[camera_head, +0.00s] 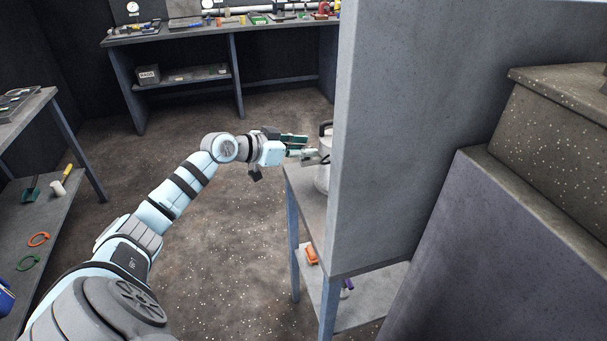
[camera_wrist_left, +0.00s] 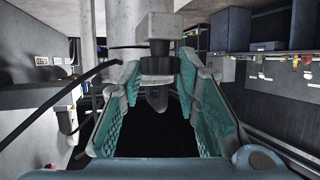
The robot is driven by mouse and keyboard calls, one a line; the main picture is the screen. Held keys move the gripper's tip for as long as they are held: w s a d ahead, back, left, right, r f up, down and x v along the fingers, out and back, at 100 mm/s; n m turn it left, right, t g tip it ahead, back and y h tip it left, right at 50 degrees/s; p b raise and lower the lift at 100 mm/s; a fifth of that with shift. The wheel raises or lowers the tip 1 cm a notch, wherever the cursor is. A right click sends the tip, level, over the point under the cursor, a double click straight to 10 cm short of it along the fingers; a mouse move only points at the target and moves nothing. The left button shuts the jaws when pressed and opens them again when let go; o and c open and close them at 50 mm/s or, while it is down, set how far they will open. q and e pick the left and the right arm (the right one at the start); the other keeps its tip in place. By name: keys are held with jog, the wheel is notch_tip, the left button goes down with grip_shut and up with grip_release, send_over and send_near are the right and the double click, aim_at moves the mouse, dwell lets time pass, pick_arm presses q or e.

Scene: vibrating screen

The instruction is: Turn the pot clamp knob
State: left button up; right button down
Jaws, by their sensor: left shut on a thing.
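The pot (camera_head: 322,178) is a pale cylinder with a dark handle on top. It stands on the grey stand, and its right side is hidden behind a big grey panel. My left gripper (camera_head: 309,151) reaches it from the left. The knob is too small to make out in the head view. My right gripper is not in view.
The grey panel (camera_head: 430,140) blocks the right side. The stand's top (camera_head: 305,188) has an orange item on the shelf below. A workbench (camera_head: 190,36) with gauges and tools is at the back. A side table (camera_head: 35,108) is at the left. The floor between is clear.

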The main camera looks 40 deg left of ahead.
pick_arm(q)
jog(key=shift+a+f+m+h+b, duration=0.1)
jog(key=shift+f+m+h+b, duration=0.2)
jog(key=shift+m+h+b, duration=0.75)
jog(key=shift+w+a+r+m+g+h+b, duration=0.1)
jog(key=shift+r+m+g+h+b, duration=0.15)
jog(key=shift+m+g+h+b, duration=0.6)
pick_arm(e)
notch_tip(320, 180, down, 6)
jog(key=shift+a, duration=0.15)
pick_arm(q)
jog(key=shift+g, duration=0.25)
jog(key=o, duration=0.8)
jog(key=v, duration=1.2)
jog(key=shift+f, duration=0.15)
